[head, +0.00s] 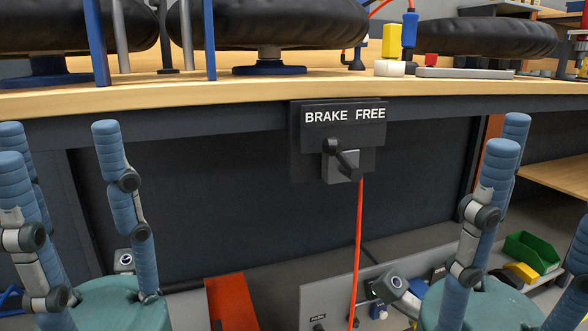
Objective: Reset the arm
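My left gripper (58,142) is at the left, its teal palm low and its blue padded fingers pointing up. The fingers are spread well apart with only the dark panel seen between them, so it is open and empty. My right gripper (545,160) is at the right edge, also with upright, spread fingers; part of it is cut off by the frame. A black sign reading "BRAKE FREE" (344,115) is on the bench front, with a dark lever (342,157) on a grey block below it. Neither gripper touches the lever.
A red cord (358,240) runs down from the lever block. A green bin (530,252) is at lower right.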

